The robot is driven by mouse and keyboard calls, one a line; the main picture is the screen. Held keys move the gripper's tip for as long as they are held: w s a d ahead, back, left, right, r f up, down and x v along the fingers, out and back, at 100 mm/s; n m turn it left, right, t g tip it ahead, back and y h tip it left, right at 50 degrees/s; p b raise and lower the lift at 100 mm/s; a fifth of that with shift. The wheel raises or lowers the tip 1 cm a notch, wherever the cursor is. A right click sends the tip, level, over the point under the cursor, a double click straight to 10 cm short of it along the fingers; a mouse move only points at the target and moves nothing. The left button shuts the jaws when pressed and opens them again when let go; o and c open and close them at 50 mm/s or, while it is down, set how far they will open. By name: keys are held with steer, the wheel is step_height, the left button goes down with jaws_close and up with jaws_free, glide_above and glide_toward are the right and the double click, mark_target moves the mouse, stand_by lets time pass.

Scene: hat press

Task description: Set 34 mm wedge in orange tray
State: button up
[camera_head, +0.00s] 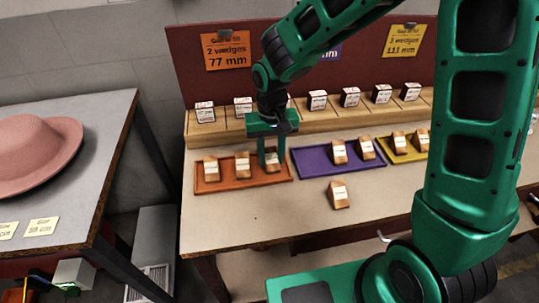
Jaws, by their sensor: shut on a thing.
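The orange tray (257,178) lies on the bench at the left of the row of trays. Two wooden wedges with white labels, one at the left (211,170) and one in the middle (242,165), stand in it. My gripper (271,163) points down over the tray's right part, shut on a third labelled wedge (272,159). The fingers partly hide this wedge. I cannot tell whether it touches the tray floor. The labels are too small to read, so I cannot tell which wedge is 34 mm.
A purple tray (312,163) and a yellow tray (398,157) hold more wedges. A loose wedge (339,195) stands on the bench in front. An orange sign (226,51) reads "2 wedges 77 mm". A pink hat (35,150) is left.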

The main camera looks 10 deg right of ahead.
mark_target(271, 156)
steer(key=o, duration=0.8)
steer(key=shift+f, duration=0.1)
steer(key=shift+c, duration=0.2)
step_height(271, 156, up, 12)
steer(key=s+d+r+m, duration=0.2)
steer(key=s+d, duration=0.3)
steer(key=d, duration=0.6)
steer(key=s+d+r+m, duration=0.15)
steer(key=s+d, duration=0.25)
steer(key=d, duration=0.7)
steer(key=s+d+f+m, duration=0.1)
steer(key=s+d, duration=0.3)
steer(key=s, duration=0.3)
steer(key=s+d+f+m, duration=0.1)
steer(key=s+d, duration=0.3)
steer(key=s, duration=0.4)
steer(key=shift+m, duration=0.45)
steer(key=shift+f, duration=0.1)
